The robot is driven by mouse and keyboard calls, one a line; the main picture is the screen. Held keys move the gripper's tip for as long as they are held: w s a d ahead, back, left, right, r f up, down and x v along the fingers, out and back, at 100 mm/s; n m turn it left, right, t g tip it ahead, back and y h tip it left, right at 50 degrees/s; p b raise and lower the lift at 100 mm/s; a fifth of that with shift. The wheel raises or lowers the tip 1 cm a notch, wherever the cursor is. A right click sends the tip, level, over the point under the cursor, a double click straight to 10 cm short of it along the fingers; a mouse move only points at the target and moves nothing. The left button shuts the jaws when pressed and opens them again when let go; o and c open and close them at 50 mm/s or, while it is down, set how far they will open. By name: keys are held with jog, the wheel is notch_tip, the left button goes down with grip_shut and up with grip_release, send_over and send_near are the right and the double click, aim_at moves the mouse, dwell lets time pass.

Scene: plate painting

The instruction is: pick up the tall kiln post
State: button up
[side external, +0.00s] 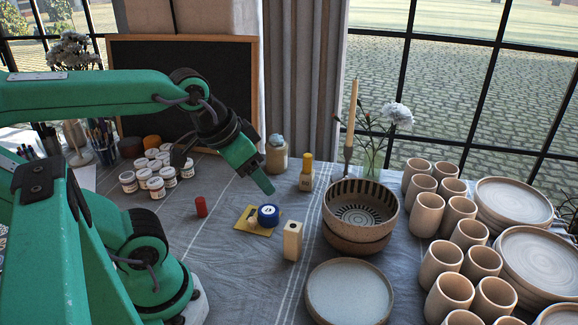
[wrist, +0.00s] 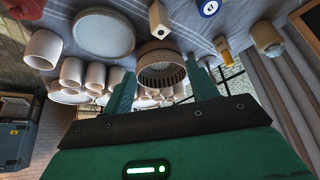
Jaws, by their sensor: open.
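The tall kiln post (side external: 292,241) is a pale, square-sided block with a dark hole near its top. It stands upright on the grey cloth in the middle of the side view, left of the patterned bowls. In the wrist view the kiln post (wrist: 159,20) shows at the top, beyond the fingertips. My gripper (side external: 265,186) is open and empty, in the air above the cloth, behind and to the left of the post and apart from it. In the wrist view my gripper (wrist: 162,72) shows two green fingers spread apart, with the bowl seen between them.
Stacked bowls (side external: 360,210) stand close right; a plate (side external: 347,294) lies in front. A yellow-capped bottle (side external: 306,174) stands behind. Cloth left-front is clear.

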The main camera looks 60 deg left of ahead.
jog(key=shift+w, duration=0.15)
jog(key=n+g, duration=0.3)
jog(key=n, duration=0.1)
send_near(294, 225)
jog(key=f+n, duration=0.1)
jog(key=f, duration=0.1)
jog(key=w+f+n+g, duration=0.2)
jog(key=f, duration=0.1)
jog(key=shift+d+f, duration=0.15)
jog(key=shift+f, duration=0.2)
jog(key=shift+w+f+n+g, duration=0.15)
jog(key=shift+f+n+g, duration=0.15)
jog(key=shift+f, duration=1.8)
jog(key=shift+f, duration=2.55)
